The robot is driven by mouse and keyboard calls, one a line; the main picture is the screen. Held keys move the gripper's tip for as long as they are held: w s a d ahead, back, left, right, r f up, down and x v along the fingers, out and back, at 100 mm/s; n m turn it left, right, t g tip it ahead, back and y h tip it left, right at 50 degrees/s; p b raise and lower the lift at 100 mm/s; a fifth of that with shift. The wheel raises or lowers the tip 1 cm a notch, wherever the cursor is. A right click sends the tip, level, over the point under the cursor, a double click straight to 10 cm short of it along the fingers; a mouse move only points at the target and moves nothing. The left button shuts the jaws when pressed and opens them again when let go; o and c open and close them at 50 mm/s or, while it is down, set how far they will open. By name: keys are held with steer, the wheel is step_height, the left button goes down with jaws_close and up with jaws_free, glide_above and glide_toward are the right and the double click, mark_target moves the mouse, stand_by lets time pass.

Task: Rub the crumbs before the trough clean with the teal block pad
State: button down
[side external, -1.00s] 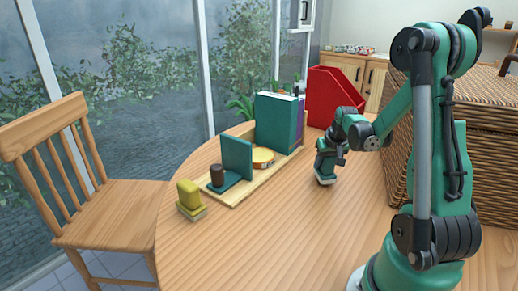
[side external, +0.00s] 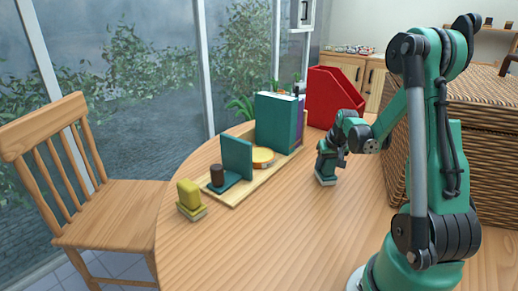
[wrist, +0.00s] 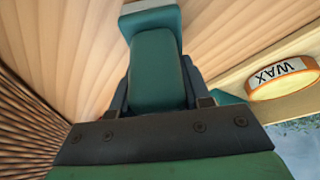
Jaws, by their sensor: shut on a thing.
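The teal block pad (side external: 326,174) has a teal grip and a pale base. My gripper (side external: 329,158) is shut on its grip and holds it upright, low over the table right of the trough; I cannot tell whether the base touches the wood. In the wrist view the teal block (wrist: 155,70) sits between my fingers (wrist: 157,98). The trough, a long shallow wooden tray (side external: 236,201), runs along the table's window side. I cannot make out any crumbs in either view; the pad and gripper may hide some.
A red file holder (side external: 333,97) is behind; a wicker basket (side external: 480,140) is right. The front tabletop is clear.

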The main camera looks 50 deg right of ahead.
stand_by(0.3)
steer(key=shift+a+f, duration=0.15)
steer(key=shift+a, duration=0.75)
steer(key=shift+d, duration=0.95)
steer(key=shift+a, duration=0.1)
steer(key=shift+a+f, duration=0.1)
steer(key=shift+a, duration=0.8)
steer(key=shift+d, duration=0.9)
